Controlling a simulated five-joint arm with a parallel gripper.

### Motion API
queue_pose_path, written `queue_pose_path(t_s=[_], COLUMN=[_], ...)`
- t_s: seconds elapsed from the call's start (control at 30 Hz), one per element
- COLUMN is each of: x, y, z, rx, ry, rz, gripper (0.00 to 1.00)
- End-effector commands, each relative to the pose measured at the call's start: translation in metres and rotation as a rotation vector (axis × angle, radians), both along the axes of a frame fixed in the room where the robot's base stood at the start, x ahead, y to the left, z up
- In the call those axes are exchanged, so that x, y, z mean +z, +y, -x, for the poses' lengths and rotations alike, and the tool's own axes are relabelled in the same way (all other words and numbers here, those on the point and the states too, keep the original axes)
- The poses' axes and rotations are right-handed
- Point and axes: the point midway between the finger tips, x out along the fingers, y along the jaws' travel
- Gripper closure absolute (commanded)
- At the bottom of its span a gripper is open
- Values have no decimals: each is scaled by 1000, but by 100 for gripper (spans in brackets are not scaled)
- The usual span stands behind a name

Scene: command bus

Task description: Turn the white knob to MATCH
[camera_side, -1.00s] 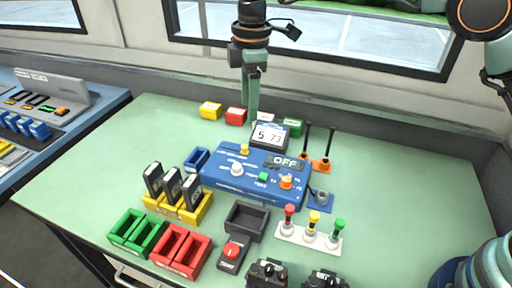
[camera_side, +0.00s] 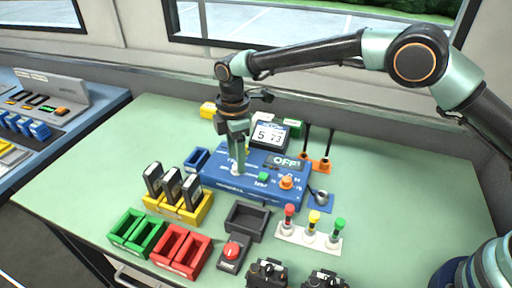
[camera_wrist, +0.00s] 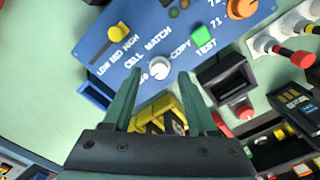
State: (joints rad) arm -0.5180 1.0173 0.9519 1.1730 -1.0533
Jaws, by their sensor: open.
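The white knob (camera_wrist: 159,69) sits on the blue panel (camera_wrist: 118,28), with CELL, MATCH and COPY printed around it. Which label it points to is too small to tell. In the side view the knob (camera_side: 237,171) shows partly below my fingertips. My gripper (camera_wrist: 157,76) is open, with one finger on each side of the knob in the wrist view. In the side view my gripper (camera_side: 237,163) points down at the knob. Whether the fingers touch it cannot be told. A small screen (camera_side: 268,135) stands behind the panel, and a panel display (camera_side: 287,161) reads OFF.
A green TEST button (camera_wrist: 203,36) and an orange knob (camera_side: 286,183) are on the panel. A dark tray (camera_side: 232,227), a red button (camera_side: 231,250), a yellow rack (camera_side: 163,204) with black blocks and several coloured levers (camera_side: 314,218) stand in front.

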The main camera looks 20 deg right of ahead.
Motion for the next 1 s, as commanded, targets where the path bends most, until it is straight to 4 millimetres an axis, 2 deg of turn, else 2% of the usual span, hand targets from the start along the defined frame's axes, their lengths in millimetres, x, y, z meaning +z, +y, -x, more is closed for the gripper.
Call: queue_pose_path(t_s=[0.2, 0.5, 0.57, 0.6, 0.67, 1.0], x=[-17, -18, -18, -18, -18, -18], y=[0, 0, 0, 0, 0, 0], z=[0, 0, 0, 0, 0, 0], rx=[0, -1, -1, -1, 0, -27], ry=[0, -1, -1, -1, -1, 0], rz=[0, 0, 0, 0, 0, 0], gripper=[42, 42, 65, 80, 100, 100])
